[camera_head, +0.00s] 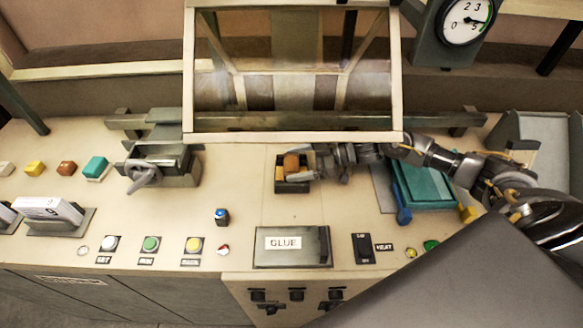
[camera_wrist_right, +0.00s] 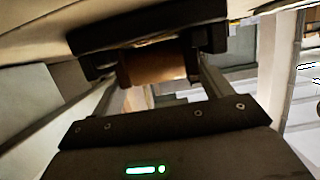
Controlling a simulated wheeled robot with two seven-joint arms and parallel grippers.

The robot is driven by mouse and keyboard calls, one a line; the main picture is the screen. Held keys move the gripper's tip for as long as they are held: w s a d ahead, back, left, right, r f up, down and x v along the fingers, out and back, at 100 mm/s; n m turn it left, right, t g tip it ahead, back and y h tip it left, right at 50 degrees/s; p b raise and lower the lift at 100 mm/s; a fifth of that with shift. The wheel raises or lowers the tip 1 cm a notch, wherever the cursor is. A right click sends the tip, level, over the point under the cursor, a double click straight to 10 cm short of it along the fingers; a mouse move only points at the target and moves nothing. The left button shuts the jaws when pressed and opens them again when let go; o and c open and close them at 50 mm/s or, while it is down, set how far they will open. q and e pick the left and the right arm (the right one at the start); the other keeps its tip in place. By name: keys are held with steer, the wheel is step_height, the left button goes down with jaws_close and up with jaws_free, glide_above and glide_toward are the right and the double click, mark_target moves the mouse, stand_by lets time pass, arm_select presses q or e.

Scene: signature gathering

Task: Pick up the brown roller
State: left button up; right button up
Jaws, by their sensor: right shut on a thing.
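The brown roller (camera_head: 291,162) is a short cylinder at the small dark open box (camera_head: 292,187) in the middle of the console. My right gripper (camera_head: 308,161) reaches in from the right and is shut on the roller. In the right wrist view the roller (camera_wrist_right: 152,66) lies across between my two fingers, near their tips. Whether the roller is clear of the box is hard to tell. My left gripper is not in view.
A glass-paned frame (camera_head: 293,137) stands just behind the box. A GLUE plate (camera_head: 315,257) lies in front of it. Several buttons line the front.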

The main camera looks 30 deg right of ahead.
steer(key=shift+r, duration=0.1)
steer(key=shift+r+b, duration=0.25)
steer(key=shift+b, duration=0.15)
steer(key=shift+r+b, duration=0.85)
steer(key=shift+r, duration=0.05)
steer(key=s+r+b, duration=0.1)
steer(key=s+r, duration=0.2)
steer(key=s, duration=0.1)
steer(key=s+a+r+b, duration=0.1)
steer(key=s+r+b, duration=0.1)
steer(key=s+r, duration=0.2)
steer(key=s+a+r+b, duration=0.1)
steer(key=s+r, duration=0.2)
steer(key=s, duration=0.2)
steer(key=shift+s+a+r+b, duration=0.2)
steer(key=shift+s+r+b, duration=0.1)
steer(key=shift+s, duration=0.1)
